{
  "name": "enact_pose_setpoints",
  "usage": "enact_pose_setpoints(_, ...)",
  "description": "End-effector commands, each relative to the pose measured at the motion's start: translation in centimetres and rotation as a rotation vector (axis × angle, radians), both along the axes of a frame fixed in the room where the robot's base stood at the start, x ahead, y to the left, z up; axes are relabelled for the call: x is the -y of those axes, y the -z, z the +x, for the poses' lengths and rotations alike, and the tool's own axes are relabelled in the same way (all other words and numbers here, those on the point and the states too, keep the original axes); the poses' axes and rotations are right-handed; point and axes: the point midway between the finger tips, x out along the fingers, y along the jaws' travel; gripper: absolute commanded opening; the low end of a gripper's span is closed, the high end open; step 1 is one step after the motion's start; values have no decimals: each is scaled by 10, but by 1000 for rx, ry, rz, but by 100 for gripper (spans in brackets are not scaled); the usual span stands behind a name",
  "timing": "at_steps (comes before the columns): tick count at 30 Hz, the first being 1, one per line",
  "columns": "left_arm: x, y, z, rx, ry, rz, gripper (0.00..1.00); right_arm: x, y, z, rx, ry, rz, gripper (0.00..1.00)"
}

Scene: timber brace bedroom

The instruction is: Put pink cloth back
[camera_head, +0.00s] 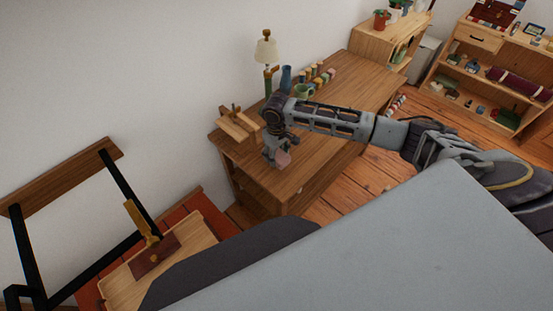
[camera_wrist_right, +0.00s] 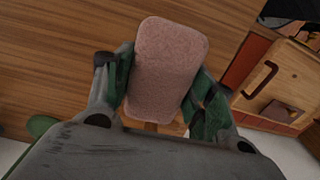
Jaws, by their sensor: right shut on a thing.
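The pink cloth (camera_wrist_right: 168,65) is a flat, rounded pink piece. It lies between the two green-padded fingers of my right gripper (camera_wrist_right: 165,95) in the right wrist view, and the gripper is shut on it. In the head view my right gripper (camera_head: 277,150) is over the near left part of the wooden table (camera_head: 325,115). A small bit of the pink cloth (camera_head: 283,159) shows at its tips. I cannot tell whether the cloth touches the tabletop. My left gripper is not in view.
A small wooden rack (camera_head: 238,125) stands on the table's left end, close to the gripper. A lamp (camera_head: 266,55), a blue vase (camera_head: 286,78) and several small coloured items line the wall side. A wooden tray (camera_head: 185,255) lies lower left. The table's near right part looks clear.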

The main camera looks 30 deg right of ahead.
Motion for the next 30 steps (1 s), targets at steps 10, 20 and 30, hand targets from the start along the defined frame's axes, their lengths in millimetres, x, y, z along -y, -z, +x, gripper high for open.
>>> enact_pose_setpoints(10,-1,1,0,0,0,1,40,0,32,-1,-1,0,0,33)
enact_pose_setpoints(20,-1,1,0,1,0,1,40,0,34,0,-1,0,0,33)
enact_pose_setpoints(30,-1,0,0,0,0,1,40,0,36,0,-1,0,0,76)
